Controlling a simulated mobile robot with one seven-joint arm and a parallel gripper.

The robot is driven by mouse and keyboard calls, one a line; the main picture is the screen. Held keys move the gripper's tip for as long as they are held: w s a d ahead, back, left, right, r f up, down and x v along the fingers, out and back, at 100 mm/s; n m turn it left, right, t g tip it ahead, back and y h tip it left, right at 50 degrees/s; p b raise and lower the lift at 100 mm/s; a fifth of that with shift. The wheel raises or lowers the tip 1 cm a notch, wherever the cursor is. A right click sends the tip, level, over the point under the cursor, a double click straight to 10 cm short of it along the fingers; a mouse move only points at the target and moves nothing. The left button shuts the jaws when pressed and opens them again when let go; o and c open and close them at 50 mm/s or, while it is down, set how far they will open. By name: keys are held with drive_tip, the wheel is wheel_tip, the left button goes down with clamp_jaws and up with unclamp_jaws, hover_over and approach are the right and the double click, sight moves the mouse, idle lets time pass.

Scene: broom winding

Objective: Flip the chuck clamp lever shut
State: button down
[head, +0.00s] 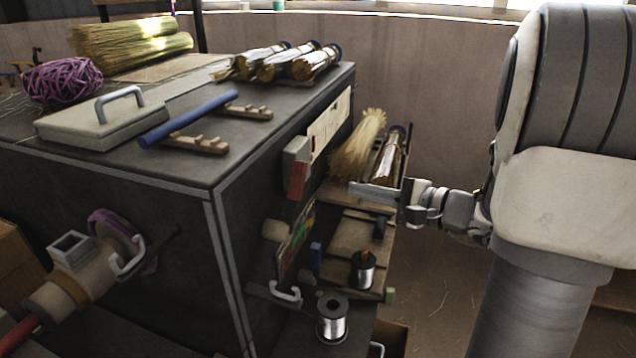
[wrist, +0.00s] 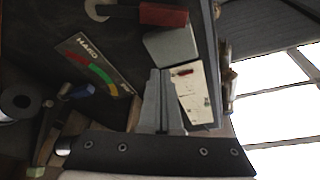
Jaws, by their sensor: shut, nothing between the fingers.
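My gripper (head: 356,188) is shut and empty, to the right of the dark bench's side face. In the wrist view its closed fingers (wrist: 159,75) point toward a grey block (wrist: 172,45) and a red lever-like piece (wrist: 162,15). In the head view the red piece (head: 297,180) hangs below the grey block (head: 297,152) on that face, with a gap between it and my fingers. A chuck-like spindle (head: 85,270) with a purple ring and a grey handle (head: 130,263) projects from the front face. I cannot tell which part is the clamp lever.
A coloured gauge plate (wrist: 95,65) is on the side face. Wire spools (head: 332,318) and wooden racks (head: 350,240) stand below my gripper. A straw bundle (head: 358,145) is behind it. The bench top holds a lidded tray (head: 100,125), a blue rod (head: 188,118) and brooms (head: 290,62).

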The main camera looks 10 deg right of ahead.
drive_tip(key=x, duration=1)
drive_tip(key=s+a+r, duration=0.2)
drive_tip(key=s, duration=0.1)
drive_tip(key=shift+s+a+f+b, duration=0.1)
drive_tip(key=shift+b, duration=0.2)
